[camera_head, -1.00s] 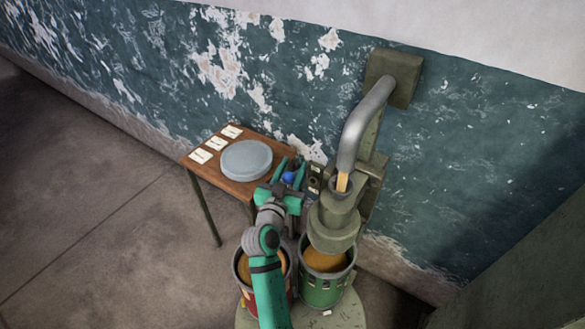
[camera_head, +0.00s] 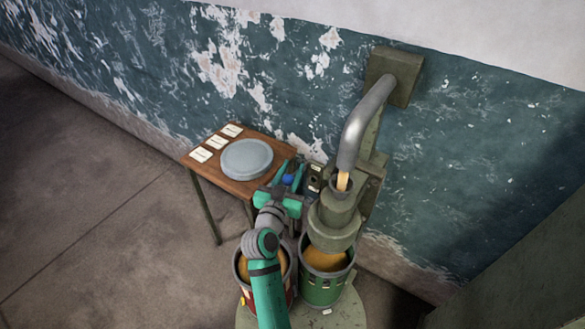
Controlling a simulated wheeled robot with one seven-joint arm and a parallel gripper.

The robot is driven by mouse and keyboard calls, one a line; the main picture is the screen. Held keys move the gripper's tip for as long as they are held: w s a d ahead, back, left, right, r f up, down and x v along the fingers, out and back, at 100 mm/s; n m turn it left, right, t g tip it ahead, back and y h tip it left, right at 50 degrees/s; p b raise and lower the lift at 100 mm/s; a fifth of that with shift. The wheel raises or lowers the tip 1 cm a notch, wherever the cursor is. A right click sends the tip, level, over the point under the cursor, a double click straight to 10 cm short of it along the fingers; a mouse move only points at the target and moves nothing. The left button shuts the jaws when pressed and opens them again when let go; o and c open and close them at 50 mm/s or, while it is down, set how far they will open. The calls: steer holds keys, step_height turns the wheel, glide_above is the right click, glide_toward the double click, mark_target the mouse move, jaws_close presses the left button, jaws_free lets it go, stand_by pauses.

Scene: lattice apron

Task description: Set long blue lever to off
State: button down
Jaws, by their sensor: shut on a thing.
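The blue knob (camera_head: 288,180) of the lever shows as a small blue spot between the fingers of my gripper (camera_head: 291,174). My gripper is green and reaches in from below, between the wooden table and the grey-green machine. Its fingers are shut on the blue lever. The lever's shaft is hidden by the gripper, so its exact angle cannot be told. Beside it on the right is a small dark panel (camera_head: 315,179) on the machine, with small light parts on it.
The grey-green machine (camera_head: 335,217) with a thick bent pipe (camera_head: 364,123) stands at right. Below are a green bucket (camera_head: 322,287) and a red bucket (camera_head: 240,276), both with orange-brown contents. A wooden table (camera_head: 206,173) holds a round grey lid (camera_head: 247,158) and white cards (camera_head: 215,143).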

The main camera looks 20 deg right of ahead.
steer(key=f, duration=0.2)
steer(key=a+f, duration=0.1)
steer(key=shift+s+f, duration=0.3)
steer(key=shift+s, duration=0.05)
steer(key=c, duration=2.4)
jaws_free()
steer(key=shift+f, duration=0.1)
steer(key=shift+c, duration=0.2)
steer(key=o, duration=0.8)
steer(key=shift+r, duration=0.2)
steer(key=shift+s, duration=0.1)
steer(key=v, duration=1)
steer(key=shift+s+a, duration=0.2)
steer(key=shift+a, duration=0.05)
